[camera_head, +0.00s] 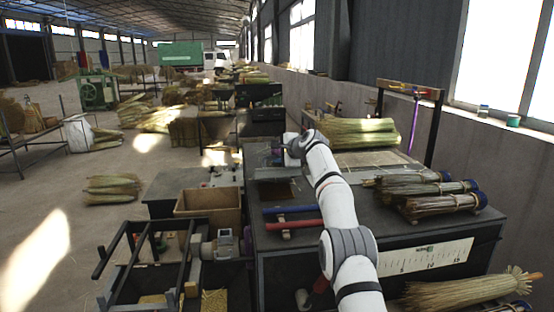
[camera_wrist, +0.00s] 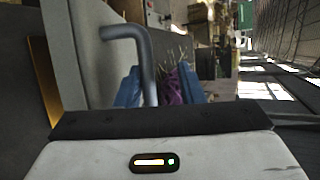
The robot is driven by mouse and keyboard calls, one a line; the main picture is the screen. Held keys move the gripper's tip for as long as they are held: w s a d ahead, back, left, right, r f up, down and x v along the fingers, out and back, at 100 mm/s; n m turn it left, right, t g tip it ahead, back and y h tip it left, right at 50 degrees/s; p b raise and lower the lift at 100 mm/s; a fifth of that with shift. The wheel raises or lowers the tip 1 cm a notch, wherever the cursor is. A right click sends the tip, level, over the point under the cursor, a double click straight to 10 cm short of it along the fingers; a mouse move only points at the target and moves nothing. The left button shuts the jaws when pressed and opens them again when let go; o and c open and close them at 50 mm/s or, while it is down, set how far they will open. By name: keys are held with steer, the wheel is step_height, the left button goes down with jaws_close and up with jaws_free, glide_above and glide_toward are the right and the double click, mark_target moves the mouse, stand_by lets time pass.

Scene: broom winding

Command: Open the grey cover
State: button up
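The grey cover (camera_head: 274,173) appears to be the flat grey piece on the dark bench, just below my gripper in the head view. In the wrist view a light grey panel (camera_wrist: 82,60), likely the cover, stands at the left. A bent grey bar handle (camera_wrist: 146,62) extends from it. My gripper (camera_wrist: 162,88) has two blue fingers set apart, with the handle's end near the left finger. I cannot tell whether they touch. Something purple and straw-like shows beyond the fingers. In the head view my gripper (camera_head: 280,153) is small, its fingers unclear.
Blue and red bars (camera_head: 292,224) lie on the bench before the cover. Bound broom bundles (camera_head: 440,204) and a straw pile (camera_head: 358,133) occupy the right side. A cardboard box (camera_head: 208,206) and a black metal frame (camera_head: 150,250) stand left. Open floor lies further left.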

mark_target(288, 172)
steer(key=shift+b+v, duration=2.6)
steer(key=shift+v, duration=0.8)
steer(key=shift+f, duration=0.15)
